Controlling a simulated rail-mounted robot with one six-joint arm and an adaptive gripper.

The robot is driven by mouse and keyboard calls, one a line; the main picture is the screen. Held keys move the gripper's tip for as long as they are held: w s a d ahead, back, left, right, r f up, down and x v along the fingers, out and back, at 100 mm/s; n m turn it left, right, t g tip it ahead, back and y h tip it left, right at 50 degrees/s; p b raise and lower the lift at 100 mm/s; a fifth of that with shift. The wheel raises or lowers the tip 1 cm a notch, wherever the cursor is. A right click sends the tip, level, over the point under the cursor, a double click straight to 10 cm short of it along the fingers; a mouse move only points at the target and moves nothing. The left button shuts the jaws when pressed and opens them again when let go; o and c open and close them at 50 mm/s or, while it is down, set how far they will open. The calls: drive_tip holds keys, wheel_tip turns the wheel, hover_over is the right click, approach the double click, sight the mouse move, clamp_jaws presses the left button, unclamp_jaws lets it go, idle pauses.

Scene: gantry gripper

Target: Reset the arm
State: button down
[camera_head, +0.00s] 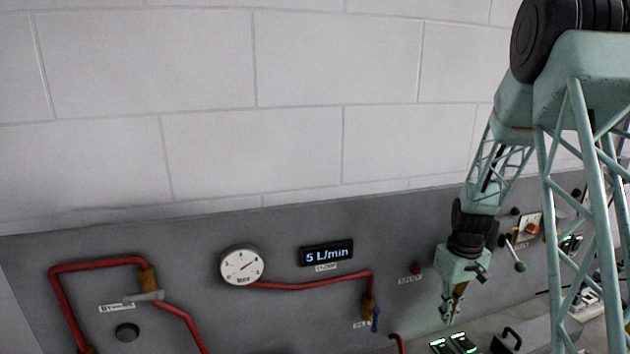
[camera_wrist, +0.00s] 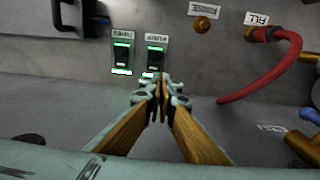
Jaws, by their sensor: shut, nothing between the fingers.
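My arm is pale green with a lattice frame and hangs at the right of the head view. My gripper (camera_head: 448,312) points down in front of the grey panel. In the wrist view my gripper (camera_wrist: 160,90) has its two fingers together at the tips, with nothing between them. The fingertips appear just in front of two green-lit switches, the left switch (camera_wrist: 122,55) and the right switch (camera_wrist: 157,55). I cannot tell whether they touch the right switch.
The grey panel (camera_head: 220,320) carries a round gauge (camera_head: 242,265), a "5 L/min" display (camera_head: 327,255) and red pipes (camera_head: 100,263). A lever with a green knob (camera_head: 520,266) stands close right of my gripper. In the wrist view a red hose (camera_wrist: 275,80) curves at the right. The white wall above is clear.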

drive_tip(key=s+a+r+t+b, duration=0.1)
drive_tip(key=s+a+r+b, duration=0.1)
drive_tip(key=s+a+r, duration=0.4)
drive_tip(key=s+a+r+m+b, duration=0.1)
drive_tip(key=s+r, duration=0.4)
drive_tip(key=r, duration=0.4)
drive_tip(key=s+a+r+t+b, duration=0.1)
drive_tip(key=s+a+r+b, duration=0.1)
drive_tip(key=s+a+r, duration=0.4)
drive_tip(key=s+a+r+m+t+b, duration=0.1)
drive_tip(key=s+a+r+b, duration=0.1)
drive_tip(key=s, duration=1.2)
drive_tip(key=s+a+r+m+b, duration=0.1)
drive_tip(key=s+a+r+b, duration=0.2)
drive_tip(key=s, duration=1)
drive_tip(key=shift+s+t, duration=0.35)
drive_tip(key=shift+t, duration=0.05)
drive_tip(key=shift+a, duration=0.1)
